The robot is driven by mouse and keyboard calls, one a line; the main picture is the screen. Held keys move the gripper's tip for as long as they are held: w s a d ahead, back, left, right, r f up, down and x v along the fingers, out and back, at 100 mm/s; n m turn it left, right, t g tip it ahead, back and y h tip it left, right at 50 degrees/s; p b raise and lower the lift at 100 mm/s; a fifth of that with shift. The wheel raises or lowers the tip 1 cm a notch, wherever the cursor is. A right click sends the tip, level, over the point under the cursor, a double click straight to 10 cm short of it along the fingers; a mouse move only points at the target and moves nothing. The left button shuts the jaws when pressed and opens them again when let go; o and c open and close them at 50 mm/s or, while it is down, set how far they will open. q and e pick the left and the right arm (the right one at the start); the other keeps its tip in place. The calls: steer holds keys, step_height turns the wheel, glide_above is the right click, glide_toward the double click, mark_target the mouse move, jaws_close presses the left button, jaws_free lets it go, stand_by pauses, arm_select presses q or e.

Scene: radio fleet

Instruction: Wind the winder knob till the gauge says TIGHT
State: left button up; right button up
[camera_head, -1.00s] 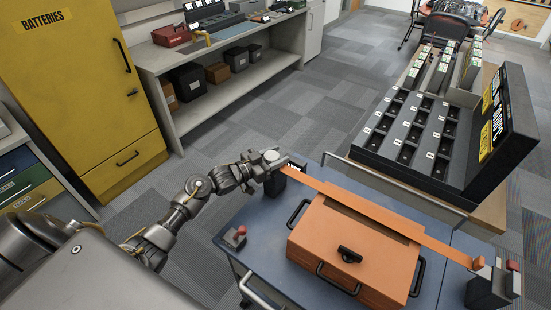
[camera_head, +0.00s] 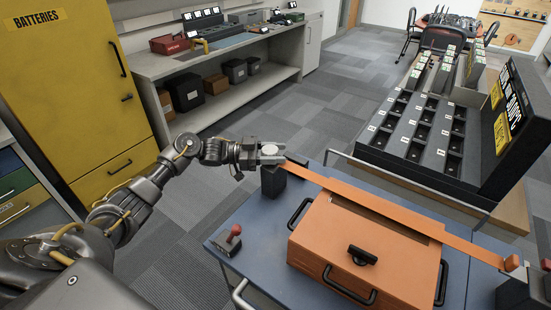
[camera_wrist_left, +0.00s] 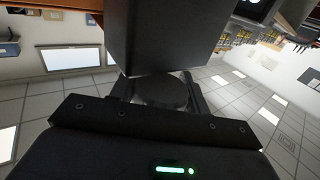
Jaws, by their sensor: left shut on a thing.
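A flat orange strap (camera_head: 345,192) runs over an orange case (camera_head: 340,243) on a blue-topped cart. Its left end meets a dark winder post (camera_head: 272,182); its right end meets a dark block with a red top (camera_head: 513,262). My left gripper (camera_head: 268,156) is at the top of the winder post. In the left wrist view its jaws close around a dark round winder knob (camera_wrist_left: 160,92), against the dark post body (camera_wrist_left: 172,35). I cannot make out a gauge or any reading. My right gripper is not in view.
A small block with a red lever (camera_head: 234,236) stands at the blue cart top's left corner (camera_head: 265,257). A black slotted rack (camera_head: 430,135) is behind right. A yellow cabinet (camera_head: 75,90) and grey workbench (camera_head: 215,62) stand at the back left.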

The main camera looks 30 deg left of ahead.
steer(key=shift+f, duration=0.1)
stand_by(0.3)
arm_select(q)
steer(key=o, duration=1)
steer(key=b+v, duration=0.3)
steer(key=v, duration=0.7)
steer(key=shift+s+a, duration=0.15)
steer(key=shift+a, duration=0.25)
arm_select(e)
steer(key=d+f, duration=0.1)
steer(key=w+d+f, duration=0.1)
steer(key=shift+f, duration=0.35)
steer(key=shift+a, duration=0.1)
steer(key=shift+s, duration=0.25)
